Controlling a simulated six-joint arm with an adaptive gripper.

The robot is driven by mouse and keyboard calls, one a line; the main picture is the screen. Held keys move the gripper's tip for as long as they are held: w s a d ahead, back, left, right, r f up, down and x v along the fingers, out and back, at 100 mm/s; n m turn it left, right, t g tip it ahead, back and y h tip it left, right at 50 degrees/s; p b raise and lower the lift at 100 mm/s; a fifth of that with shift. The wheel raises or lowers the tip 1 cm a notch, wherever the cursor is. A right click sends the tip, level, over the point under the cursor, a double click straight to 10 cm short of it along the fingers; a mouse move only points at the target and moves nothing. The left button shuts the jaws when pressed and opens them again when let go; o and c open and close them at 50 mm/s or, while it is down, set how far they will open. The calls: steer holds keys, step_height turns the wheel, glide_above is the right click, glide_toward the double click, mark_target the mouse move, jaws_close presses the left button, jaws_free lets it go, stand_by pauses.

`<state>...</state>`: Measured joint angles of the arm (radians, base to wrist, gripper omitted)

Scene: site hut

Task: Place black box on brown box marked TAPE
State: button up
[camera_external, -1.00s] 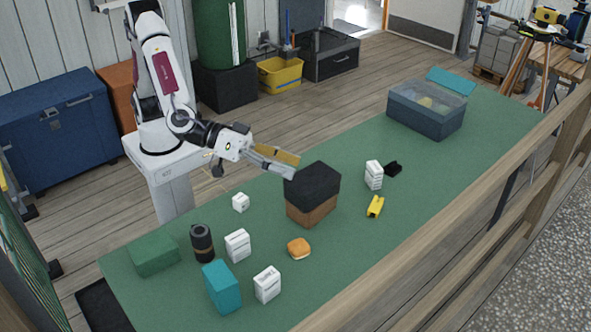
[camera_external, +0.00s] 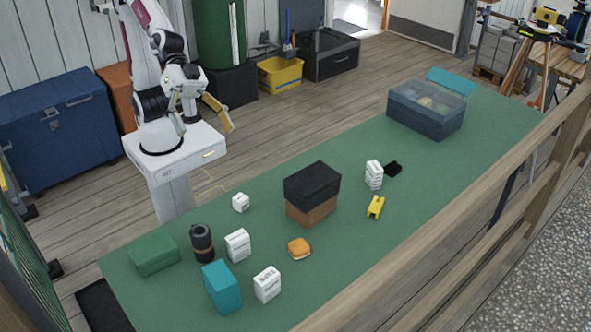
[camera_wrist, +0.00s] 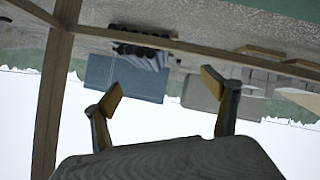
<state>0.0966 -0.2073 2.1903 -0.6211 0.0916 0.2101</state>
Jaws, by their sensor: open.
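The black box (camera_external: 312,182) sits on top of the brown box (camera_external: 312,212) near the middle of the green table. It lies flat and covers the brown box's top. No TAPE marking can be read on the brown box's visible sides. My gripper (camera_external: 204,113) is drawn back close to my base, well left of the boxes and clear of the table. In the wrist view my gripper (camera_wrist: 167,100) has its two fingers wide apart with nothing between them. Neither box shows in the wrist view.
Left on the green table (camera_external: 330,270) stand a green box (camera_external: 153,254), a dark canister (camera_external: 202,243), a teal box (camera_external: 222,287) and several white cartons. An orange bun-like item (camera_external: 299,248) lies in front, a yellow item (camera_external: 375,207) right. A lidded bin (camera_external: 427,112) stands at the far end.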

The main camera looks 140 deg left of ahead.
steer(key=s+a+f+m+g, duration=0.1)
steer(key=s+a+f+g, duration=0.1)
steer(key=s, duration=0.7)
steer(key=s+a+f+m+g+y, duration=0.1)
steer(key=s+f, duration=0.4)
steer(key=s, duration=0.5)
steer(key=s+a+f+m+g+y, duration=0.1)
steer(key=s+a+f+g, duration=0.2)
steer(key=s, duration=0.6)
steer(key=shift+s+a+f+g, duration=0.2)
steer(key=shift+s+f+g, duration=0.15)
steer(key=shift+f, duration=0.25)
